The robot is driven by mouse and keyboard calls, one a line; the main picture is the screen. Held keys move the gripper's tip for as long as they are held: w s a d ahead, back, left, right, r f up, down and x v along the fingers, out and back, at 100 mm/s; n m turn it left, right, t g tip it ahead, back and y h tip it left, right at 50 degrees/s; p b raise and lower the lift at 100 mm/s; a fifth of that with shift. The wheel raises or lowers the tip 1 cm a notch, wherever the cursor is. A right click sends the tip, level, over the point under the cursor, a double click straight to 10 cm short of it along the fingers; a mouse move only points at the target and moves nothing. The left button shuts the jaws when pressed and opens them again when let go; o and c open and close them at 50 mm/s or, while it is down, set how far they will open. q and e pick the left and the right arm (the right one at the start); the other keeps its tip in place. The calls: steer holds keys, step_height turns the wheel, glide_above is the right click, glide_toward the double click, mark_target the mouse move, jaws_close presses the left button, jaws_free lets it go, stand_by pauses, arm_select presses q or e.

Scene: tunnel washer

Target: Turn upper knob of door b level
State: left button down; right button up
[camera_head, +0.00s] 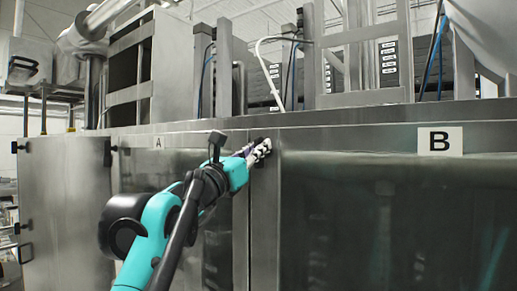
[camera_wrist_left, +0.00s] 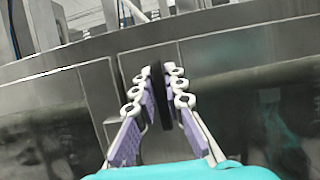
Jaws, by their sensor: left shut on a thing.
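Door b (camera_head: 360,200), with a white "B" label (camera_head: 440,141), fills the right of the head view. Its upper knob is a dark, narrow handle at the upper left edge of the door, mostly hidden by my gripper in the head view. In the left wrist view the knob (camera_wrist_left: 158,85) shows as a black bar standing close to upright in the picture, between the fingers. My left gripper (camera_head: 260,150) is shut on the knob, with its white and purple fingers (camera_wrist_left: 160,95) on both sides of it. My right gripper is not in view.
Door A (camera_head: 158,143) is left of the post, behind my left arm. A steel panel (camera_head: 68,210) stands at far left with a dark handle on its edge. Frames, hoses and pipes (camera_head: 290,65) sit above the washer's top edge.

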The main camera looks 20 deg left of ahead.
arm_select(q)
steer(key=shift+m, duration=0.4)
steer(key=m+g+h+p, duration=0.1)
steer(key=m, duration=0.2)
steer(key=m+g+h+p, duration=0.1)
steer(key=m+p, duration=0.1)
steer(key=m, duration=0.1)
steer(key=shift+d+h, duration=0.15)
steer(key=shift+h, duration=0.25)
steer(key=shift+s+d+f+m+g+h+p, duration=0.2)
steer(key=shift+m+g+p, duration=1.05)
steer(key=shift+m, duration=1.3)
steer(key=shift+w+d+f+m+g+h+p, duration=0.2)
steer(key=shift+m+g+p, duration=0.5)
steer(key=shift+m+p, duration=1.55)
steer(key=shift+s+f+m+g+h+p, duration=0.1)
steer(key=shift+m+g+h+p, duration=0.2)
steer(key=shift+m+g+p, duration=1.7)
steer(key=shift+m+t+b, duration=0.7)
steer(key=shift+m+t, duration=0.35)
steer(key=shift+m, duration=0.05)
steer(key=c, duration=1.7)
jaws_free()
steer(key=shift+o, duration=0.5)
steer(key=shift+f, duration=0.1)
